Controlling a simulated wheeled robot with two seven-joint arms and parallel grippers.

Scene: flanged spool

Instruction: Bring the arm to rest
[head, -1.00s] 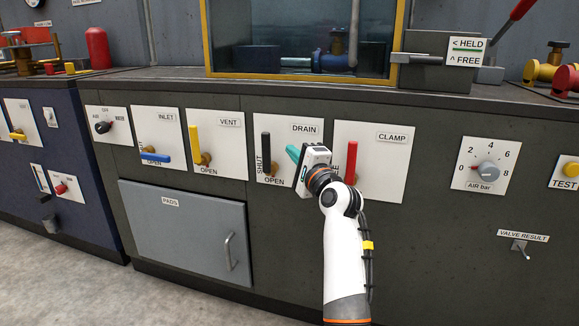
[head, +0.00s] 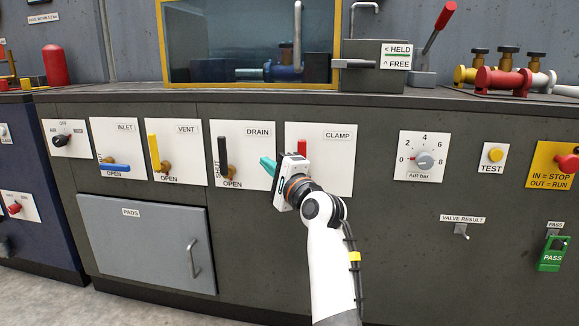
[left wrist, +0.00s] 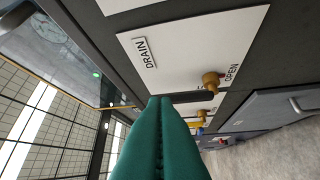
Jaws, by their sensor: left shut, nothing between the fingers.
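My left gripper (head: 266,165) is in front of the panel, between the DRAIN and CLAMP plates. Its teal fingers are shut together with nothing between them; they also fill the lower middle of the left wrist view (left wrist: 160,110). The black DRAIN handle (head: 223,155) stands upright just left of the fingertips, apart from them in the head view. In the left wrist view the DRAIN plate (left wrist: 190,45) and its brass hub (left wrist: 211,79) lie beyond the fingers. The red CLAMP handle (head: 303,145) is mostly hidden behind my gripper. My right gripper is not in view.
The yellow VENT handle (head: 153,153) is upright and the blue INLET handle (head: 115,168) lies level. A pressure dial (head: 425,160), TEST button (head: 495,155) and stop button (head: 567,163) are to the right. The PADS door (head: 140,245) is below. Open floor shows at lower left.

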